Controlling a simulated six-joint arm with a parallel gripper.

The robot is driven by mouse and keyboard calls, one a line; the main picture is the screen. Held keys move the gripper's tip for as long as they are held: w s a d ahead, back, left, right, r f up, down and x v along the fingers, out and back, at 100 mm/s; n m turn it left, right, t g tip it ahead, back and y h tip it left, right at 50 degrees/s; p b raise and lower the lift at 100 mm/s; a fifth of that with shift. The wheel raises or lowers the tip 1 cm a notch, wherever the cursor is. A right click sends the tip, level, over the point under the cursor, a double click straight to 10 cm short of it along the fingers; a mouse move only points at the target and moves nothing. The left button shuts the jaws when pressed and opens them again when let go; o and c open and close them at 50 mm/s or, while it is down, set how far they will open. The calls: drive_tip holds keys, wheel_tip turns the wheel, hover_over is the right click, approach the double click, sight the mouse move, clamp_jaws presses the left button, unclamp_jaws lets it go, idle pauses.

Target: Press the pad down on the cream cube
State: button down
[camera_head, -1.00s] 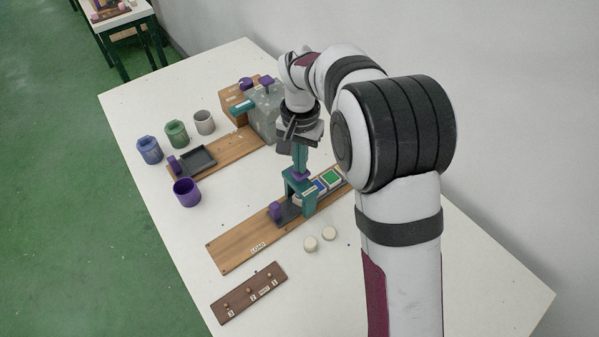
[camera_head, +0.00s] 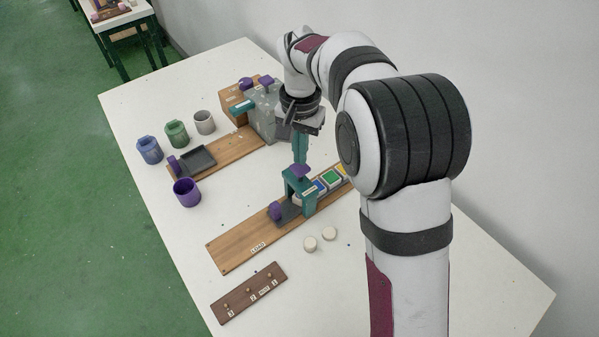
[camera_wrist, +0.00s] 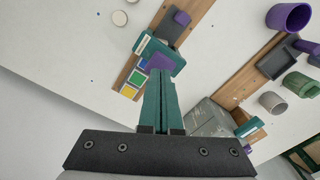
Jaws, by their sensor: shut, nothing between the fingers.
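The press is a teal frame (camera_head: 300,196) with a purple pad top (camera_head: 299,171). It stands over the long wooden board (camera_head: 240,242). My gripper (camera_head: 300,160) is shut and empty, its teal fingers pointing down just above the pad top. In the wrist view, the fingertips (camera_wrist: 160,74) overlap the near edge of the purple pad top (camera_wrist: 161,62), and I cannot tell whether they touch it. A small cream patch (camera_head: 297,201) shows inside the frame. It may be the cream cube, mostly hidden by the frame.
Blue, green and yellow paint blocks (camera_head: 331,177) sit behind the press. A dark slide with a purple knob (camera_head: 275,210) is in front. Two cream discs (camera_head: 310,244) lie to the right. Cups (camera_head: 186,192) and a grey machine (camera_head: 265,112) stand farther back.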

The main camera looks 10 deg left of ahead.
drive_tip(key=shift+r, duration=2.5)
drive_tip(key=shift+s+d+r, duration=0.2)
drive_tip(key=shift+d, duration=0.05)
drive_tip(key=s+d+r+m+y, duration=0.1)
drive_tip(key=s+d+r, duration=0.1)
drive_tip(key=s+d, duration=0.45)
drive_tip(key=s+d+r, duration=0.1)
drive_tip(key=s+d, duration=0.2)
drive_tip(key=s, duration=0.6)
drive_tip(key=s+d+f, duration=0.1)
drive_tip(key=s+f, duration=0.1)
drive_tip(key=s, duration=0.4)
drive_tip(key=s+d+f+m, duration=0.1)
drive_tip(key=s+d+f, duration=0.1)
drive_tip(key=s, duration=0.5)
drive_tip(key=shift+f+m+y, duration=0.3)
drive_tip(key=shift+y, duration=0.1)
